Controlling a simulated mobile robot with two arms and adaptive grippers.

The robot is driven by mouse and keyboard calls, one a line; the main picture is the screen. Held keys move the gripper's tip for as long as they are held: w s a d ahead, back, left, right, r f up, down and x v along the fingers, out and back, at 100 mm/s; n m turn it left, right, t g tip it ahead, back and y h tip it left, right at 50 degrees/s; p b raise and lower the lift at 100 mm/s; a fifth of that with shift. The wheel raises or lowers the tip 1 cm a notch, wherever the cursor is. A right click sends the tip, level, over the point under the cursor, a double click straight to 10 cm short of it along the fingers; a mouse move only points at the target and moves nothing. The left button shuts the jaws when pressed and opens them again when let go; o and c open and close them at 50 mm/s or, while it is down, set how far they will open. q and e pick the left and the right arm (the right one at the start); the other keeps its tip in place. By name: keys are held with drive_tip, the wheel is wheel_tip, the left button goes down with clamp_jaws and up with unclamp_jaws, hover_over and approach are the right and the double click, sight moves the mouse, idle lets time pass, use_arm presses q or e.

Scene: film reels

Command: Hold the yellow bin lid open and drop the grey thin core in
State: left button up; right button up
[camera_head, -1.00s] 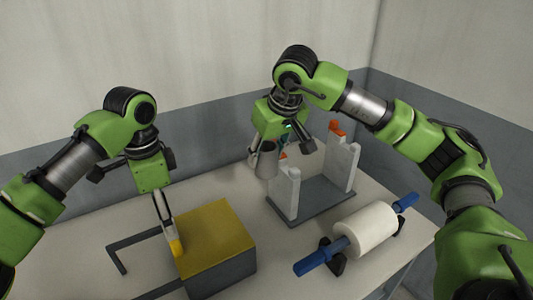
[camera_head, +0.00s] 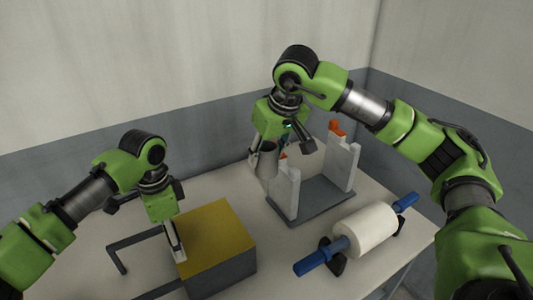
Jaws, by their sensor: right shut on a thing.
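The bin (camera_head: 222,274) is a grey box with a flat yellow lid (camera_head: 218,233) that lies shut on it, at the lower middle left. My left gripper (camera_head: 179,255) points down at the lid's left edge. Its fingers look close together; whether they grip the lid's edge is unclear. My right gripper (camera_head: 272,148) is shut on the grey thin core (camera_head: 268,160), a small tube held above the table behind the bin, left of the rack. The fingers partly hide the core.
A white roll (camera_head: 366,230) on a blue rod rests on black supports at front right. A dark frame (camera_head: 128,244) lies left of the bin. The back left table is clear.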

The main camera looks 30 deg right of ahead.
use_arm(q)
drive_tip(key=c, duration=1.2)
drive_tip(key=shift+c, duration=0.2)
drive_tip(key=shift+a, duration=0.1)
drive_tip(key=a, duration=1.4)
use_arm(e)
drive_tip(key=a+f, duration=0.4)
drive_tip(key=a, duration=0.4)
drive_tip(key=a+f, duration=0.4)
drive_tip(key=a, duration=0.4)
idle(2.0)
use_arm(q)
drive_tip(key=shift+w+r, duration=0.1)
use_arm(e)
drive_tip(key=shift+d, duration=0.1)
drive_tip(key=shift+f, duration=0.95)
